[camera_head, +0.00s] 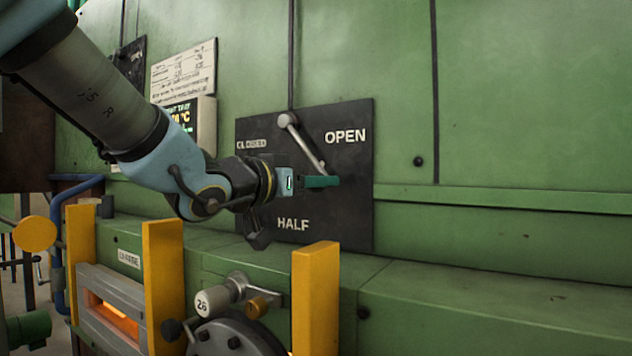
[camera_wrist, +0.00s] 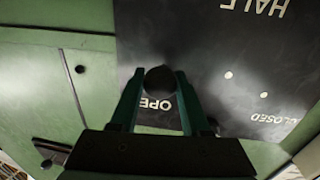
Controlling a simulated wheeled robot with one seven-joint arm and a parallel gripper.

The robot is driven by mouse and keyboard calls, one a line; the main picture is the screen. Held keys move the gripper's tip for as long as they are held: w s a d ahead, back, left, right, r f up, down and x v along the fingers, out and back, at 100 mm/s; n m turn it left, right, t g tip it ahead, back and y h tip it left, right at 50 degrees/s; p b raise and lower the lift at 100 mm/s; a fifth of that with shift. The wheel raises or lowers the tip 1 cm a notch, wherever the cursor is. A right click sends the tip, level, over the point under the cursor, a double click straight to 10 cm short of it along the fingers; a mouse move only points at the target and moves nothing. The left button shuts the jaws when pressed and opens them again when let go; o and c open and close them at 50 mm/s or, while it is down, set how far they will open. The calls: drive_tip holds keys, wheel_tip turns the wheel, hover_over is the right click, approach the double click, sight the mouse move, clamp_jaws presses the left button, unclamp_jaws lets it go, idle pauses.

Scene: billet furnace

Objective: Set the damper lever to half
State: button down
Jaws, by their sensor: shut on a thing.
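The damper lever (camera_head: 306,146) is a pale grey bar in front of a black plate (camera_head: 350,215) marked CLOSED at upper left, OPEN at upper right and HALF at the bottom. Its round pale end is at the upper left, and the bar slants down right to my fingers. My gripper (camera_head: 328,182) is shut on the lever, below the OPEN mark and above and right of HALF. In the wrist view a dark round knob (camera_wrist: 160,79) sits between my green fingertips (camera_wrist: 158,82). My fingers hide the lever's lower end in the head view.
A display (camera_head: 182,115) and a paper notice (camera_head: 184,72) are on the green wall left of the plate. Yellow posts (camera_head: 316,298) and a wheel fitting (camera_head: 235,335) stand below, beside a glowing opening (camera_head: 112,318). A green ledge runs under the plate; the wall to the right is mostly clear.

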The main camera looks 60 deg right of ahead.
idle(0.4)
drive_tip(key=shift+w+f+m+b, duration=0.5)
drive_tip(key=shift+w+f, duration=0.05)
drive_tip(key=shift+w, duration=0.05)
drive_tip(key=w+f+m+b, duration=0.2)
drive_tip(key=w+m, duration=0.4)
drive_tip(key=w, duration=0.3)
drive_tip(key=shift+f+m+t+y+b, duration=0.3)
drive_tip(key=shift+f+m+y+b, duration=0.1)
drive_tip(key=shift+b, duration=0.1)
drive_tip(key=shift+c, duration=1.9)
unclamp_jaws()
drive_tip(key=shift+a, duration=0.1)
